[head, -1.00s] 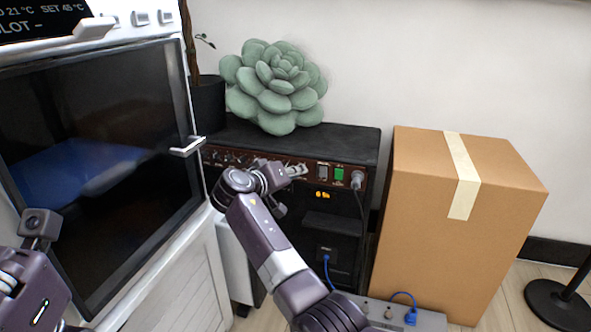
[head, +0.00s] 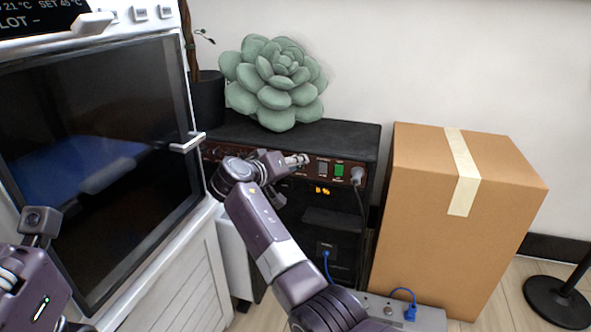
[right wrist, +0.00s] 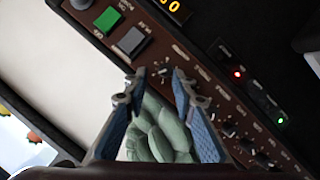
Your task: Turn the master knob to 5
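The black amplifier (head: 345,137) has a dark red control panel with a row of knobs. In the right wrist view, one small knob (right wrist: 163,72) sits between the tips of my right gripper (right wrist: 157,84), with a gap on each side. Its label is too small to read, so I cannot tell for sure that it is the master knob. My right gripper is open at the panel, left of the switches; it also shows in the head view (head: 299,160), where it hides part of the knob row. Of my left arm only a part shows at the lower left; its fingertips are out of view.
A green switch (head: 339,170) and a plug (head: 357,176) sit on the panel's right. An orange display (head: 322,190) is below. A green succulent (head: 275,85) sits on top. A cardboard box (head: 500,215) stands right, an oven-like cabinet (head: 90,150) left.

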